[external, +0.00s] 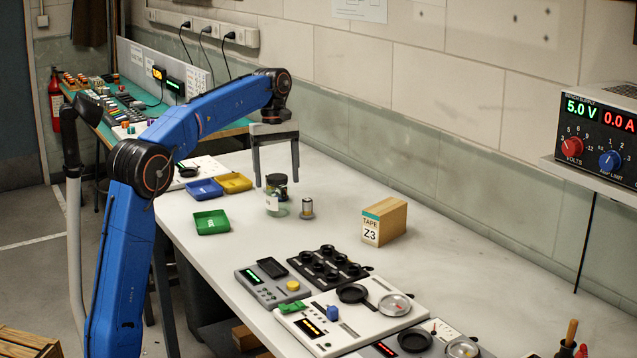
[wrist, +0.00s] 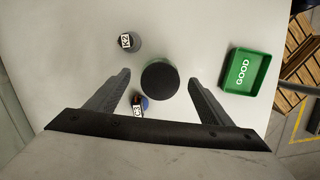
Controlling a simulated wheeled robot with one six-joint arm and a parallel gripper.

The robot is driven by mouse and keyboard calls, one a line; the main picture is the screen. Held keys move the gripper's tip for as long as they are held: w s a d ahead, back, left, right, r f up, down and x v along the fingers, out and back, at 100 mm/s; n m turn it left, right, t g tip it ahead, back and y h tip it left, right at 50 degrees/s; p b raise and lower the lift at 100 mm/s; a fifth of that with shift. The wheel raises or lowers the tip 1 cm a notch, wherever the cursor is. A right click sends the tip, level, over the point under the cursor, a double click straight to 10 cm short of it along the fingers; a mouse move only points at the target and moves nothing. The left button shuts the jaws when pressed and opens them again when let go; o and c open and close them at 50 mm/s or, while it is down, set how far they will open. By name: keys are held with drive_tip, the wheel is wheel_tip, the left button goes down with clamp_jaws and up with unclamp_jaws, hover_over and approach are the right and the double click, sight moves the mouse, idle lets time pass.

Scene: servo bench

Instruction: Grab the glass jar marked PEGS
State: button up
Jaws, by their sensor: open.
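A clear glass jar (external: 273,207) with a dark lid and a pale label stands on the white bench; I cannot read the label. In the wrist view its round dark lid (wrist: 160,79) lies between my two fingers, seen from above. My gripper (external: 276,177) points down over the jar, open, with a finger to either side and nothing held. In the wrist view my gripper (wrist: 159,77) shows a gap on both sides of the lid.
A small cylinder marked K2 (wrist: 128,41) stands close by, and a small item marked C3 (wrist: 138,105) lies near the left finger. A green tray marked GOOD (wrist: 246,78) is to the right. A TAPE Z3 box (external: 384,222) stands farther along the bench.

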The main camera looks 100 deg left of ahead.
sight(277, 195)
drive_tip(key=shift+w+d+f, duration=0.1)
drive_tip(key=shift+d+f, duration=0.05)
drive_tip(key=shift+f, duration=0.85)
drive_tip(key=shift+w+d+f, duration=0.1)
drive_tip(key=shift+d+f, duration=0.05)
drive_tip(key=shift+f, duration=0.9)
drive_tip(key=shift+w+d+f, duration=0.1)
drive_tip(key=shift+d+f, duration=0.05)
drive_tip(key=shift+f, duration=0.85)
drive_tip(key=c, duration=1.2)
